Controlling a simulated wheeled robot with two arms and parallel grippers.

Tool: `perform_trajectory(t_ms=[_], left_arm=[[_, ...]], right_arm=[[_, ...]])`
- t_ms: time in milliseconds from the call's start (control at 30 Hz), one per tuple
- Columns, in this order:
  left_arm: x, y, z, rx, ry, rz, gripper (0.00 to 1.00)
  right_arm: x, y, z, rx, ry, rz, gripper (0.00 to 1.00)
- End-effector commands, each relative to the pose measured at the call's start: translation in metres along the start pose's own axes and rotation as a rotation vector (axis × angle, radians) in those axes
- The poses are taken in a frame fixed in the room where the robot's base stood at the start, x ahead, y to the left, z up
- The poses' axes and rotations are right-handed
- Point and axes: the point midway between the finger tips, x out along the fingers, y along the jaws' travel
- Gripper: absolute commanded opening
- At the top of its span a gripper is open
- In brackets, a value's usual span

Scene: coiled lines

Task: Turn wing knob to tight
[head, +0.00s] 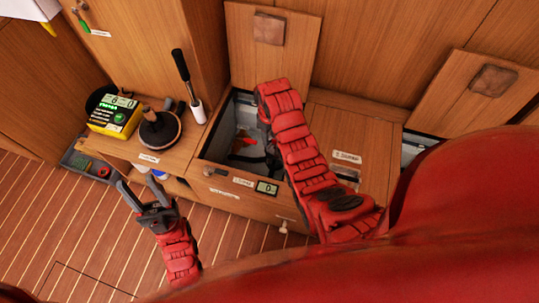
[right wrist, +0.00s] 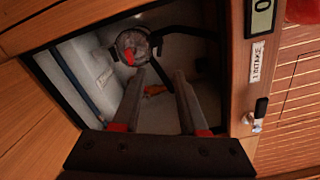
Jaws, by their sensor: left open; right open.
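An open locker compartment (head: 216,139) is set in the wooden bench. In the right wrist view, a round grey fitting (right wrist: 131,40) with a small red part (right wrist: 130,57) sits inside at the top. It looks like the wing knob's housing, but the wings are not clear. My right gripper (right wrist: 160,73) is open and empty, its two fingers pointing into the compartment just below and right of the fitting, apart from it. In the head view my right forearm hides most of that gripper. My left gripper (head: 137,184) is open and empty in front of the bench.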

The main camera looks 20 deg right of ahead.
Motion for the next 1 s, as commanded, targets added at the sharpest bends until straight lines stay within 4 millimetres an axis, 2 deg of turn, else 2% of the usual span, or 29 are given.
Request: perform_trajectory(t_ms=[200,500,700,1000], left_arm=[[-0.006,0.000,0.001,0.000,0.000,0.000,0.50],[-0.014,0.001,0.002,0.000,0.001,0.000,0.50],[-0.017,0.001,0.003,0.000,0.000,0.000,0.50],[-0.017,0.001,0.003,0.000,0.001,0.000,0.50]], right_arm=[[0.053,-0.001,0.000,-0.001,-0.002,-0.002,0.42],[0.103,0.001,-0.002,0.000,0.003,0.002,0.42],[0.117,0.001,-0.002,0.000,0.004,0.003,0.42],[0.119,0.001,-0.002,0.000,0.005,0.004,0.42]])
